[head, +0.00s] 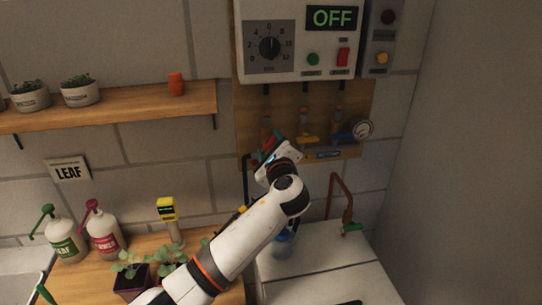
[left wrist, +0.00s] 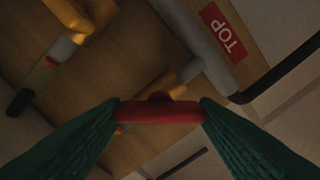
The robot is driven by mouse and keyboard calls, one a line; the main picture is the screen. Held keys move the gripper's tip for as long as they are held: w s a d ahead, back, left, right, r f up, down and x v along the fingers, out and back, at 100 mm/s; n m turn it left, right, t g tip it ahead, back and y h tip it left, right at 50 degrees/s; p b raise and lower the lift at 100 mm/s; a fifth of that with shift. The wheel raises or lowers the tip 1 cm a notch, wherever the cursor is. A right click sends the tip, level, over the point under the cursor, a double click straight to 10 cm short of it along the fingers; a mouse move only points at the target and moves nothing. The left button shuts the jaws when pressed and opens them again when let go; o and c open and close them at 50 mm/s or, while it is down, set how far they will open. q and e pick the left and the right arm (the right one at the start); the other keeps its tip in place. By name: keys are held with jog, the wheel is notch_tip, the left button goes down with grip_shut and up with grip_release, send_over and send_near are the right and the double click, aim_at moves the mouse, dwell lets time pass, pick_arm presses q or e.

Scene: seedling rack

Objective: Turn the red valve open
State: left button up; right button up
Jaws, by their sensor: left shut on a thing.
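The red valve handle (left wrist: 160,112) lies between the two green fingertips of my left gripper (left wrist: 160,114) in the left wrist view, with a fingertip against each end. In the head view my left gripper (head: 266,153) is at the leftmost pipe of the wooden valve board, and it and my wrist hide most of the red valve. The handle lies level across the left wrist picture. A red label reading TOP (left wrist: 225,29) is at the upper right of that view. My right gripper is not in view.
A yellow valve (head: 308,139), a blue valve (head: 340,136) and a round gauge (head: 363,128) sit right of my left gripper. A control box (head: 290,65) showing OFF hangs above. A shelf (head: 150,106) with pots is at the left.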

pick_arm(q)
jog(key=n+b, duration=0.2)
jog(key=n, duration=0.1)
jog(key=n+b, duration=0.1)
jog(key=shift+f+n+b, duration=0.25)
jog(key=shift+n+b, duration=0.05)
jog(key=shift+b, duration=0.05)
jog(key=shift+r+n+b, duration=0.1)
jog(key=shift+n+b, duration=1.15)
jog(key=shift+n, duration=0.45)
jog(key=o, duration=0.9)
jog(key=shift+o, duration=0.4)
